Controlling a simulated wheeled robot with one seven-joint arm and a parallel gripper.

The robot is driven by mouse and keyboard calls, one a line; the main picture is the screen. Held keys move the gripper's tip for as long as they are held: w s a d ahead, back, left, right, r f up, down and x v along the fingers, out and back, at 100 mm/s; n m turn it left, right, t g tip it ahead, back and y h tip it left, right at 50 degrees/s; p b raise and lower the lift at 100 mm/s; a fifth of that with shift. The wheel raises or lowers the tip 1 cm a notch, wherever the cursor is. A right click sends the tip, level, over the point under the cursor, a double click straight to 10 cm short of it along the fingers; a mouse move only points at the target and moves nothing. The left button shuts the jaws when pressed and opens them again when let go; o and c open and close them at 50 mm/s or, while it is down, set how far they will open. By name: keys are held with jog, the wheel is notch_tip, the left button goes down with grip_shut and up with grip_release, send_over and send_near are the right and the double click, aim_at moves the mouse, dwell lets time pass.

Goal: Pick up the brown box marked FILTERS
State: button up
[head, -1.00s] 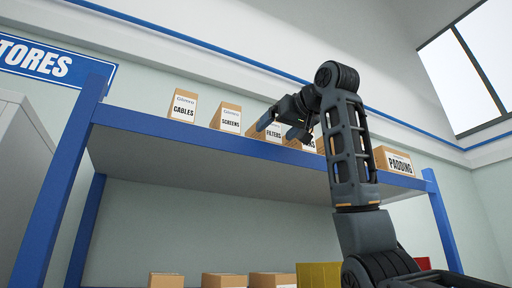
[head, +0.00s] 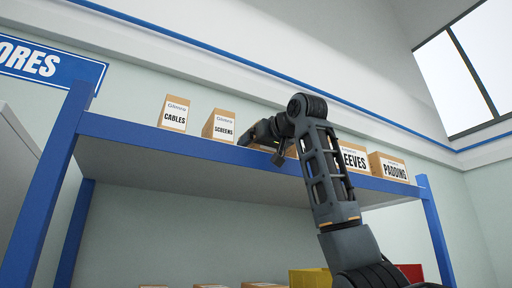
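The brown FILTERS box (head: 262,147) is on the upper shelf, right of the SCREENS box. My gripper and wrist cover most of it, and its label cannot be read now. My gripper (head: 262,146) is at the box, with its two dark fingers apart. One finger is near the SCREENS box side and the other is to the right, with brown card showing between them. Whether the fingers touch the box cannot be seen.
The blue shelf (head: 140,133) also holds boxes marked CABLES (head: 174,113), SCREENS (head: 219,126), SLEEVES (head: 354,158), partly behind my arm, and PADDING (head: 389,168). Below are several box tops, a yellow bin (head: 309,278) and a red bin (head: 411,272).

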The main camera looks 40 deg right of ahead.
jog(key=c, duration=1.2)
jog(key=shift+c, duration=0.2)
jog(key=shift+r, duration=0.2)
